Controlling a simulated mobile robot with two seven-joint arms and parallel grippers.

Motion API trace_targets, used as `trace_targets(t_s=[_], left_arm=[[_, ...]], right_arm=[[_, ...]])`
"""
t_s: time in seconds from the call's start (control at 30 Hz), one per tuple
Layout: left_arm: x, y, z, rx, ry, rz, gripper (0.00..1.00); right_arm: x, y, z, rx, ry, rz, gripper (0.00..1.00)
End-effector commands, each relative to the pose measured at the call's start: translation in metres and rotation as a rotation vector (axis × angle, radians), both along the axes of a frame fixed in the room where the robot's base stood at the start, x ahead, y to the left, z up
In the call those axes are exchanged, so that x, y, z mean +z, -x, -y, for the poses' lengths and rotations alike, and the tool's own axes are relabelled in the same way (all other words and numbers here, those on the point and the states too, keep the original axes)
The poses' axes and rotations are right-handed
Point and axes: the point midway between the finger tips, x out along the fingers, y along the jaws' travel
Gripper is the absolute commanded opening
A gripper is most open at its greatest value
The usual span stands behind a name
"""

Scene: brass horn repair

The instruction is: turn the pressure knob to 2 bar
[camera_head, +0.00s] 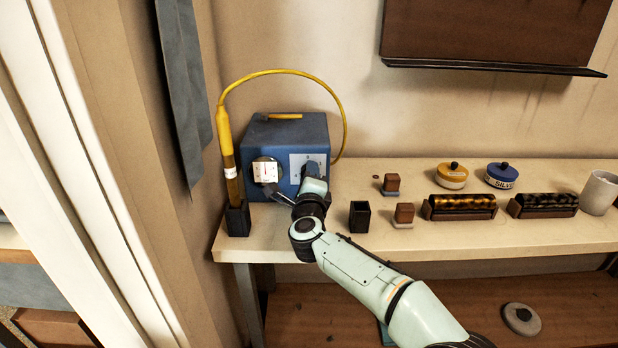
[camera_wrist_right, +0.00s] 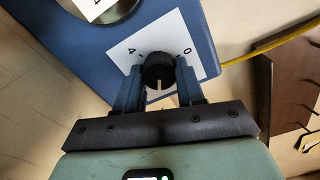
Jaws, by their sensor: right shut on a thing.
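The blue pressure box (camera_head: 257,133) stands at the left end of the bench, with a round gauge (camera_head: 266,170) and a white dial plate (camera_head: 299,160) on its front. In the right wrist view the black pressure knob (camera_wrist_right: 158,70) sits on the dial plate (camera_wrist_right: 172,35), with "4" at its left and "0" at its right. A white line on the knob points toward the bottom of the picture. My right gripper (camera_wrist_right: 160,88) is shut on the knob, one finger on each side. The lower scale is hidden. My left gripper is not in view.
A yellow torch-like tool (camera_head: 224,130) stands in a dark holder (camera_head: 238,218) left of the box, its hose arching behind. An open black cup (camera_head: 360,217), wooden blocks (camera_head: 404,213), tins (camera_head: 452,175) and dark rollers (camera_head: 460,206) stand to the right.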

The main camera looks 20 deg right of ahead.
Motion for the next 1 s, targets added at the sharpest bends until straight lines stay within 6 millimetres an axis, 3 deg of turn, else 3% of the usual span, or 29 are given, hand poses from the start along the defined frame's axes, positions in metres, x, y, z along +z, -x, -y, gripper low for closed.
trace_targets(t_s=[0.1,0.13,0.2,0.67,1.0], left_arm=[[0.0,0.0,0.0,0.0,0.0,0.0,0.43],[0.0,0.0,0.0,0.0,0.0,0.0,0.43],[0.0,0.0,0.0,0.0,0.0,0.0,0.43],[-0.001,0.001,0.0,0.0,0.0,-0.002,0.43],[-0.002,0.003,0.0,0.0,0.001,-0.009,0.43]], right_arm=[[-0.001,0.0,0.0,-0.001,0.001,-0.001,0.08],[-0.001,0.0,0.0,-0.001,0.001,-0.001,0.45],[-0.001,0.0,0.0,-0.001,0.001,-0.001,0.63],[0.001,0.009,-0.003,0.001,0.004,-0.001,0.63],[0.002,0.066,-0.02,0.003,0.002,0.0,0.63]])
